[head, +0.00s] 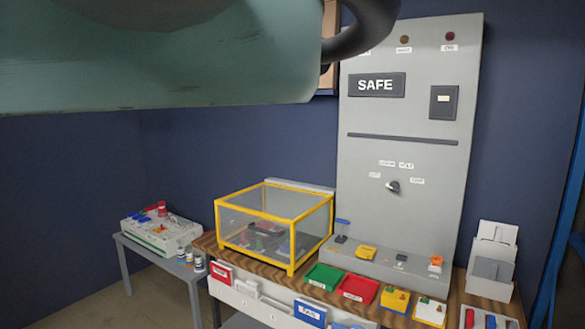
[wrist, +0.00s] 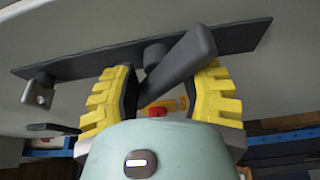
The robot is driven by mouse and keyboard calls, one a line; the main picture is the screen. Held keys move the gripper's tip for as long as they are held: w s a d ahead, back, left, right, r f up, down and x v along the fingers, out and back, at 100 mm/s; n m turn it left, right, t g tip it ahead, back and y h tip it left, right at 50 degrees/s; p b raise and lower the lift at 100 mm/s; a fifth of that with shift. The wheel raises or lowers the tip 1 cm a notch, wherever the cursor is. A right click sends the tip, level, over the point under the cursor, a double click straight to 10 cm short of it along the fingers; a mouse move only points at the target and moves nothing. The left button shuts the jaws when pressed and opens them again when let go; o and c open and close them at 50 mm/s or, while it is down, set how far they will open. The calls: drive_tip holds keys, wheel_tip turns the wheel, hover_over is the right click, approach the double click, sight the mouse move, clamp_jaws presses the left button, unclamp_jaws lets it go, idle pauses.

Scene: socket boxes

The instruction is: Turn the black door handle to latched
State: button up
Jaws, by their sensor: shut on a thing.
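The black door handle (wrist: 180,62) shows in the wrist view as a dark lever on a long dark plate (wrist: 90,64) fixed to a pale grey surface. The lever lies slanted, its free end up and to the right, over the right fingertip. My gripper (wrist: 166,78), with ribbed yellow fingers, is shut on the handle, one finger on each side of it. The lever's lower left end is close to the left finger's dark pad. I cannot read a latch mark. I cannot make out the handle or my gripper in the head view.
In the head view, my own arm covers the upper left. A grey panel (head: 408,140) marked SAFE stands behind a wooden bench. A yellow-framed clear box (head: 274,225), a green tray (head: 323,277) and a red tray (head: 358,288) sit on the bench. A grey side table (head: 150,249) stands left.

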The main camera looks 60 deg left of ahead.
drive_tip(key=v, duration=1.6)
drive_tip(key=w+a+r+t+y+p, duration=0.1)
drive_tip(key=w+r+t+y+p, duration=0.2)
drive_tip(key=r+p, duration=0.7)
drive_tip(key=w+a+r+t+y+p, duration=0.2)
drive_tip(key=w+r+t+p, duration=0.6)
drive_tip(key=r, duration=1.1)
drive_tip(key=shift+w+r+t+y+p, duration=0.15)
drive_tip(key=shift+w+t+y+p, duration=0.15)
drive_tip(key=shift+w+y+p, duration=0.8)
drive_tip(key=shift+w, duration=0.15)
